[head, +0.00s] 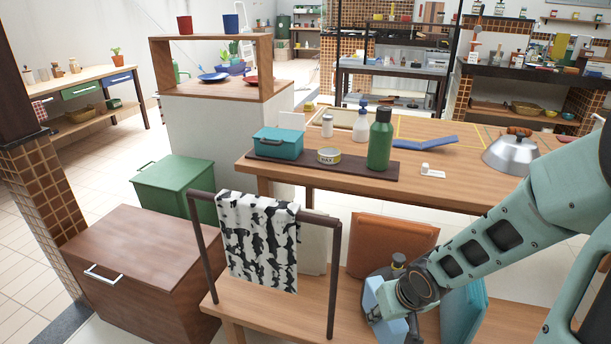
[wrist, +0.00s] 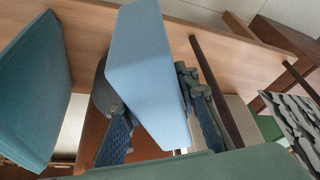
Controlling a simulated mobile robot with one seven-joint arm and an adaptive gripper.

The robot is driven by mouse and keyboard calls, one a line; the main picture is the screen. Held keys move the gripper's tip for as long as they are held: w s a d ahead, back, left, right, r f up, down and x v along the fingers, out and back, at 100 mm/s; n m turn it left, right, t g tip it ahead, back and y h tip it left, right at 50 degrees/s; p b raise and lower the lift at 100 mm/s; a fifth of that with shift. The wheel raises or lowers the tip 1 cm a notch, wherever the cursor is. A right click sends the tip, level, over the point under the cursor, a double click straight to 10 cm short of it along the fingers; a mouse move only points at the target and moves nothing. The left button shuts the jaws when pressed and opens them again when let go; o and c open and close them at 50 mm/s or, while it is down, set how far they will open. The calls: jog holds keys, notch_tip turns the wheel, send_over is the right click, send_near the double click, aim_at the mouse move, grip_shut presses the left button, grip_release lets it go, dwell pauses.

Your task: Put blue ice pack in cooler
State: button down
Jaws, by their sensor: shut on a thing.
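The light blue ice pack (wrist: 150,70) is a flat, thick slab. My gripper (wrist: 160,122) is shut on it, with one finger on each side in the wrist view. In the head view the ice pack (head: 377,296) shows at the left of my gripper (head: 392,316), low over the front wooden bench, partly hidden by my wrist. I cannot tell for certain which container is the cooler. A green lidded box (head: 174,186) with a side handle stands on the floor at left, closed. A smaller teal lidded box (head: 278,143) sits on the table.
A teal upright slab (head: 463,308) stands just right of my gripper. A towel rack with a black-and-white towel (head: 257,240) stands at left on the bench. A brown chest (head: 145,255) is further left.

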jog(key=w+a+r+m, duration=0.1)
jog(key=w+a+r, duration=0.1)
jog(key=r, duration=0.4)
jog(key=w+a+r+m+h, duration=0.1)
jog(key=w+a+r, duration=0.1)
jog(key=r, duration=0.4)
jog(key=shift+w+a, duration=0.15)
jog(key=shift+w, duration=0.5)
jog(key=shift+f, duration=0.1)
jog(key=shift+r, duration=0.45)
notch_tip(320, 180, up, 24)
jog(key=s+p, duration=0.1)
jog(key=p, duration=2.7)
jog(key=shift+s+d+f, duration=0.15)
jog(key=shift+s+d, duration=0.05)
jog(key=shift+d, duration=0.1)
